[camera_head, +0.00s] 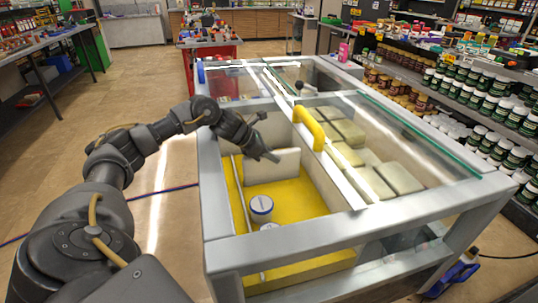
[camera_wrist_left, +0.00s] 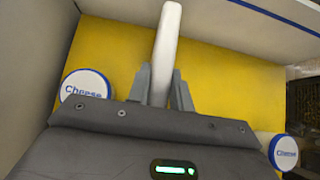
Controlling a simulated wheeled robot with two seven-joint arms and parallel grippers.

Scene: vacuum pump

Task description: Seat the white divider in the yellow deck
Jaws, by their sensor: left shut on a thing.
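The white divider (camera_head: 273,168) is a pale panel standing roughly upright over the yellow deck (camera_head: 303,197) inside the grey-framed, glass-topped case. My left gripper (camera_head: 268,153) reaches in from the left and is shut on its upper edge. In the left wrist view the divider (camera_wrist_left: 168,35) shows edge-on between the two fingers of my left gripper (camera_wrist_left: 160,88), with the yellow deck (camera_wrist_left: 230,75) below. I cannot tell whether its lower edge touches the deck. My right gripper is not in view.
A white jar (camera_head: 261,207) stands on the deck, with another jar (camera_head: 270,227) partly hidden by the frame. A yellow handle (camera_head: 309,128) is on the case top. Pale blocks (camera_head: 399,177) lie in the right compartment. Shelves of jars (camera_head: 480,100) stand at right.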

